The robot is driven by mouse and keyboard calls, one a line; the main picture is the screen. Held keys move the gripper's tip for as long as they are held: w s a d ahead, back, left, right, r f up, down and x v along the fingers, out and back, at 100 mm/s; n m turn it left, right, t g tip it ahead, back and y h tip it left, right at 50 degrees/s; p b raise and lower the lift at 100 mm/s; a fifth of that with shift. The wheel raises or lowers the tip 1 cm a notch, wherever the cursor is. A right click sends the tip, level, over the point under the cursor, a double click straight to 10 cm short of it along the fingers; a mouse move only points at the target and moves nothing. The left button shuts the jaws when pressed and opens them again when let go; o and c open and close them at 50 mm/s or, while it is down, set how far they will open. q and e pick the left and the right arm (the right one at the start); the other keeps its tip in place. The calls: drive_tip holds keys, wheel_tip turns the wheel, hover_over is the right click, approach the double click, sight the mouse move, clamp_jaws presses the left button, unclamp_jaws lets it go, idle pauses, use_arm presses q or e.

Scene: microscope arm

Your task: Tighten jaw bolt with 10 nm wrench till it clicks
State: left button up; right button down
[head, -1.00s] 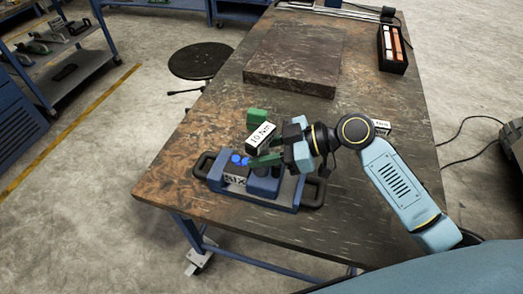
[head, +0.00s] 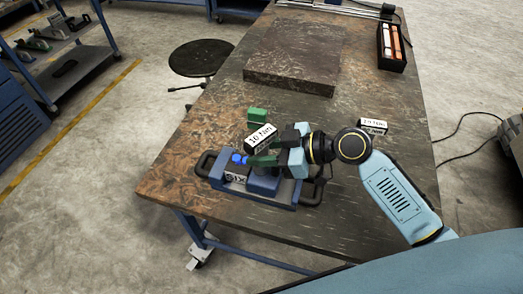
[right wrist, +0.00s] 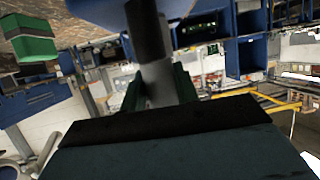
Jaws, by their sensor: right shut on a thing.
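The blue vise-like fixture (head: 235,180), lettered "SIX" and with dark handles at both ends, sits near the table's front edge. Small bright blue parts (head: 240,158) show on its left top; I cannot tell which part is the jaw bolt. My right gripper (head: 283,157) is over the fixture's right half, shut on the wrench. A white "10 Nm" label (head: 259,138) shows beside the gripper, above a green part. In the right wrist view a grey shaft (right wrist: 155,60) stands between the fingers. The wrench's contact with the bolt is hidden. My left gripper is not in view.
A green block (head: 257,115) lies behind the label. A second labelled item (head: 373,124) lies right of my wrist. A dark stone slab (head: 292,62) and a black box with orange and white items (head: 392,48) are farther back. The table's left front is clear.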

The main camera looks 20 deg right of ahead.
sight(258, 134)
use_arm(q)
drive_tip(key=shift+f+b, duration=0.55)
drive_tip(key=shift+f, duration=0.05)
use_arm(e)
drive_tip(key=shift+n+g, duration=0.3)
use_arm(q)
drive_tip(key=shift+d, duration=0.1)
use_arm(e)
drive_tip(key=shift+y, duration=0.3)
